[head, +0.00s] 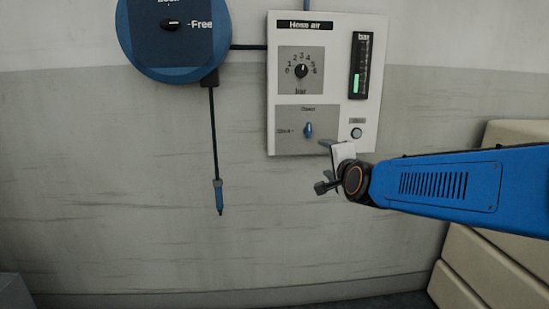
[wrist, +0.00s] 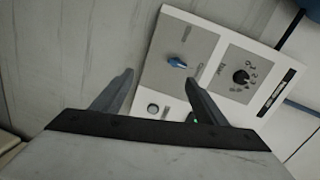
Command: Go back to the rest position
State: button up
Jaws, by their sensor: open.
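My gripper (head: 326,146) is at the lower right of the white air panel (head: 340,25) in the head view, in front of the panel's bottom edge. In the wrist view my gripper (wrist: 160,80) is open, with two dark fingers spread and nothing between them. The right finger covers part of the panel. The blue lever (wrist: 177,63) lies beyond the fingertips, and it shows in the head view (head: 308,130) apart from the gripper. The round button (wrist: 153,109) shows between the fingers. I cannot tell how far the fingers are from the panel.
A blue hose reel (head: 205,65) hangs left of the panel, with a dark hose (head: 213,130) ending in a blue tip (head: 219,196). The panel has a dial (head: 301,71) and a green bar gauge (head: 357,83). The wall below is clear.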

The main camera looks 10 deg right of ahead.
jog(key=s+d+f+n+g, duration=0.2)
jog(key=s+f+n+g, duration=0.2)
jog(key=s+f, duration=0.3)
jog(key=s+d+f+n+g, duration=0.2)
jog(key=s+f+n, duration=0.4)
jog(key=s, duration=1)
jog(key=s+d+f+n+g, duration=0.2)
jog(key=s+f+n+g, duration=0.3)
jog(key=s+f, duration=0.3)
jog(key=s, duration=0.4)
jog(key=shift+s+f+g+h, duration=0.15)
jog(key=shift+f+g+h, duration=0.15)
jog(key=shift+h, duration=0.1)
